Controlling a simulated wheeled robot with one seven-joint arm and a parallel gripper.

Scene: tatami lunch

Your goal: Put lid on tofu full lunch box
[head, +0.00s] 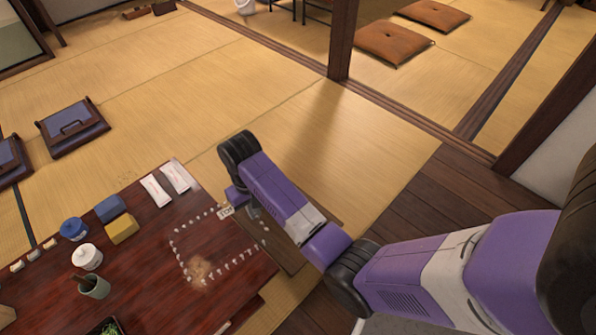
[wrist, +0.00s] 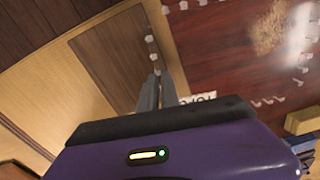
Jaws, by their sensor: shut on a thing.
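My gripper (wrist: 157,76) is shut, its two grey fingers close together in the wrist view. What lies between the fingertips is too small or hidden to make out. A flat brown panel (wrist: 115,52) shows beside the fingertips, and in the head view (head: 291,262) partly behind my arm by the table's right end. I cannot tell whether it is a lid or is touched by my gripper. A white lettered tag (head: 226,211) lies on the table by my gripper. It also shows in the wrist view (wrist: 198,97). I cannot make out a lunch box.
The dark red table (head: 130,285) bears a rectangle of white marks around a pale crumbly patch (head: 200,270). Yellow (head: 122,230) and blue (head: 110,208) blocks, lidded pots, a green cup (head: 93,285) and white packets (head: 157,190) stand left. A wooden post (head: 342,40) rises behind.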

